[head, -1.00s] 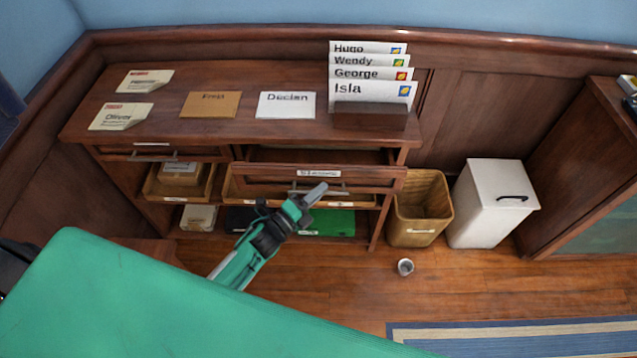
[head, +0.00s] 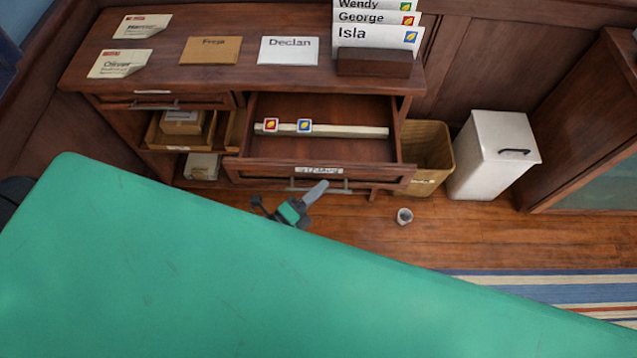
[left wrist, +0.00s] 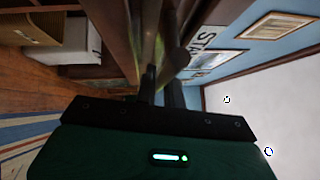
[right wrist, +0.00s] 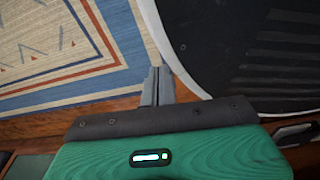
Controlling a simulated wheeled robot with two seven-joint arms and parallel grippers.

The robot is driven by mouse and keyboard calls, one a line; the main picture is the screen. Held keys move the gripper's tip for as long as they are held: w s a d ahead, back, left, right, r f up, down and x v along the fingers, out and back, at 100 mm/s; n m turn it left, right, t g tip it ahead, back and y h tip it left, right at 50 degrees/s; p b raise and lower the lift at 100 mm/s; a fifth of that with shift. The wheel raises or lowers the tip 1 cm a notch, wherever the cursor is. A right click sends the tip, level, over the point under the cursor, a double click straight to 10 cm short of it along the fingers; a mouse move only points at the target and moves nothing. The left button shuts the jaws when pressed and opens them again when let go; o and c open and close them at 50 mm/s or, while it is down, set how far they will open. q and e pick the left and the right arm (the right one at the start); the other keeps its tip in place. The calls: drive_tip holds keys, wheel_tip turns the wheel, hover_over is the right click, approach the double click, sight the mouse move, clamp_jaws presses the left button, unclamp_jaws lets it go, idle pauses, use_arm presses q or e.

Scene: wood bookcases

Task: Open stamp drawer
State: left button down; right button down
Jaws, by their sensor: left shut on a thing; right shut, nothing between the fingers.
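The stamp drawer (head: 240,170), with a white label (head: 320,170) on its front, stands pulled out of the wooden cabinet. Inside it a pale strip (head: 350,131) runs across, with a red stamp (head: 271,125) and a blue stamp (head: 305,126) at its left part. My left gripper (head: 318,188) is shut on the drawer's metal handle (head: 340,190). In the left wrist view its fingers (left wrist: 160,75) are dark and the grip is hard to make out. My right gripper (right wrist: 156,82) shows only in the right wrist view, shut and empty, above the floor.
Envelopes lie on the cabinet top, including a brown one (head: 211,50) and a white one (head: 288,51). A letter holder (head: 374,62) stands at its right. A wicker basket (head: 425,160), white bin (head: 493,155) and small cup (head: 404,216) are on the floor.

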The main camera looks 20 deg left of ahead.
drive_tip(key=shift+s, duration=0.15)
use_arm(q)
drive_tip(key=c, duration=1.5)
unclamp_jaws()
drive_tip(key=shift+a, duration=0.1)
use_arm(e)
drive_tip(key=shift+d, duration=0.1)
